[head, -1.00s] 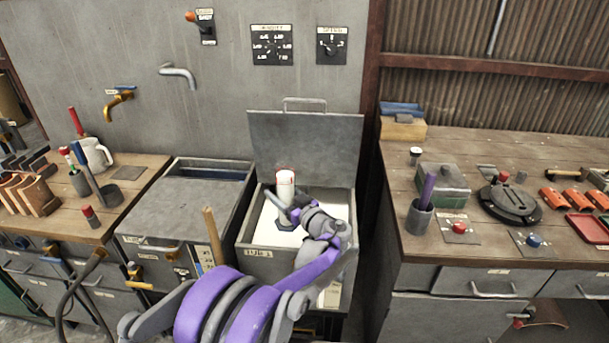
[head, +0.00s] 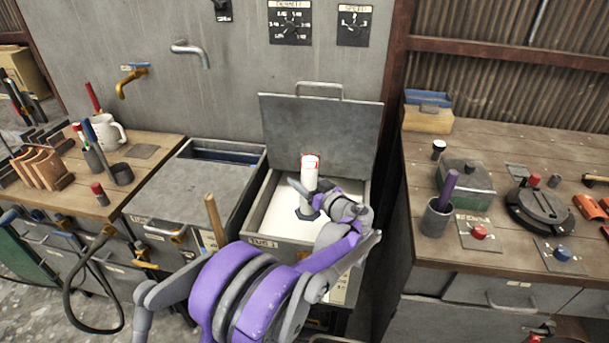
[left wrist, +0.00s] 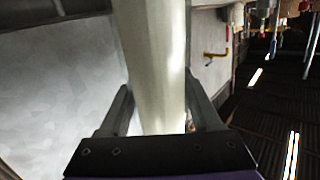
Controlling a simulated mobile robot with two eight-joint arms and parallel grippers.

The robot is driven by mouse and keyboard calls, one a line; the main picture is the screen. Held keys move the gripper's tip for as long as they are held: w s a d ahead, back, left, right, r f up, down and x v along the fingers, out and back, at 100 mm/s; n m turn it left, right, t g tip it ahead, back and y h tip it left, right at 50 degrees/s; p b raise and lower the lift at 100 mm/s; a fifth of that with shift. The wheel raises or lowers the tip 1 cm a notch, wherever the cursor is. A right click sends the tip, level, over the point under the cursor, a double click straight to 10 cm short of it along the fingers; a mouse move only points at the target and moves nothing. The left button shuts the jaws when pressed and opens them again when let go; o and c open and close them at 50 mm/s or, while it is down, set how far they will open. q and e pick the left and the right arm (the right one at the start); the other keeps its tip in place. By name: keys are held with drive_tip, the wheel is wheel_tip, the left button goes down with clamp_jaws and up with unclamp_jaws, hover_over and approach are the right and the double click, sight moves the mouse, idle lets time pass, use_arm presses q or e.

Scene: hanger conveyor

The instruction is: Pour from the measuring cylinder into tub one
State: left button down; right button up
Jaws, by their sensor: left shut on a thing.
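The measuring cylinder (head: 310,178) is whitish with a red ring near its top and a dark foot. It stands nearly upright over the open tub one (head: 277,249), whose front label reads "TUB 1". White contents show inside the tub; I cannot tell whether the foot touches them. My left gripper (head: 309,196) is shut around the cylinder's middle. In the left wrist view the pale cylinder (left wrist: 155,65) runs between the two fingers (left wrist: 160,110). The liquid level inside it cannot be made out. My right gripper is not in view.
The tub's hinged lid (head: 325,125) stands raised behind it. A wooden bench (head: 480,262) with buttons and a pen cup (head: 436,218) is at right. A spout (head: 190,50) juts from the wall.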

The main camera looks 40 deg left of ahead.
use_arm(q)
drive_tip(key=shift+s+d+m+g+h+p, duration=0.35)
drive_tip(key=shift+s+m+h+p, duration=0.2)
drive_tip(key=shift+s+h, duration=0.2)
drive_tip(key=shift+s+d+f, duration=0.1)
drive_tip(key=shift+d, duration=0.05)
drive_tip(key=shift+s, duration=0.1)
drive_tip(key=shift+s+d+f+m+g+h+p, duration=0.1)
drive_tip(key=shift+s+d+m+g+h+p, duration=0.15)
drive_tip(key=shift+s+m+g+h+p, duration=0.15)
drive_tip(key=shift+s+d, duration=0.1)
drive_tip(key=shift+s+d+f+m+g+h, duration=0.15)
drive_tip(key=shift+s+f+m+g+h, duration=0.1)
drive_tip(key=shift+m, duration=0.1)
drive_tip(key=shift+s+p, duration=0.1)
drive_tip(key=shift+p, duration=0.2)
